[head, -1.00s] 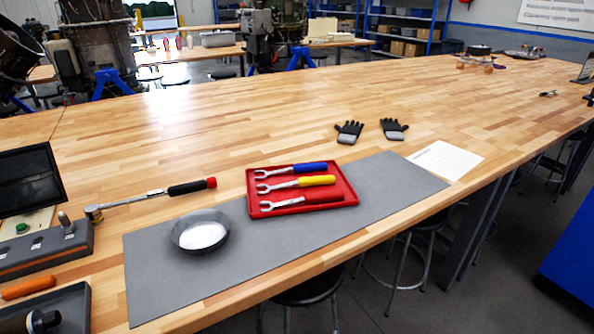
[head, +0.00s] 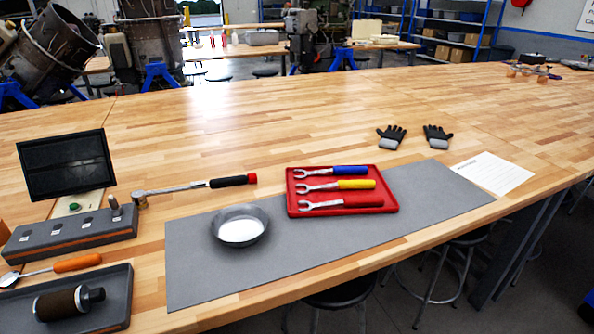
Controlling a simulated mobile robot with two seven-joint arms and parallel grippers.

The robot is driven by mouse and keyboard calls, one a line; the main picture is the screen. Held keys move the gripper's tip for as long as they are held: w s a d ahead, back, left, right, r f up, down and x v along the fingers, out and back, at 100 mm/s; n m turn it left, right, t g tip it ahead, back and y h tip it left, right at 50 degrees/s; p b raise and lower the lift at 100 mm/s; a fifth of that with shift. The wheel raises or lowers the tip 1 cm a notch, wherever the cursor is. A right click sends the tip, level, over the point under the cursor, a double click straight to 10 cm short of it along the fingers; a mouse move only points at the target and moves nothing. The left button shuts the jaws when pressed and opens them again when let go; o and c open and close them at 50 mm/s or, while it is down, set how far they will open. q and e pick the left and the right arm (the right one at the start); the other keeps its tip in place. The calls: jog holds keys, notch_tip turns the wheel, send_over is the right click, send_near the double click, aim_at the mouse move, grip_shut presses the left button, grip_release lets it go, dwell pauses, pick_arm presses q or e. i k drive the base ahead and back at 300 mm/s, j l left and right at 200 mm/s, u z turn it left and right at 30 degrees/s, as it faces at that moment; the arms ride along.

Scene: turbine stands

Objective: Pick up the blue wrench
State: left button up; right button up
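The blue wrench (head: 331,171) has a blue handle and a silver open-ended head pointing left. It lies in a red tray (head: 390,208) at the far side, above the yellow wrench (head: 337,185) and the red wrench (head: 341,205). The tray rests on a grey mat (head: 290,269) on the wooden table (head: 230,130). Neither of my grippers shows in the head view.
A grey bowl (head: 240,239) stands left of the tray. A torque wrench (head: 196,187) lies behind it. Gloves (head: 391,138) and a paper sheet (head: 491,173) are behind and right. A dark tray (head: 113,318) is at front left.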

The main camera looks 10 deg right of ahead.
aim_at(336, 170)
jog(key=l+u, duration=0.3)
jog(key=u, duration=0.2)
jog(key=l+u, duration=0.3)
jog(key=u, duration=0.2)
jog(key=k+l+u, duration=0.2)
jog(key=l, duration=0.25)
jog(key=l+u, duration=0.25)
jog(key=l, duration=0.15)
jog(key=k+l, duration=0.1)
jog(key=l, duration=0.2)
jog(key=k+l+u, duration=0.1)
jog(key=l, duration=0.15)
jog(key=k+l, duration=0.1)
jog(key=l, duration=0.2)
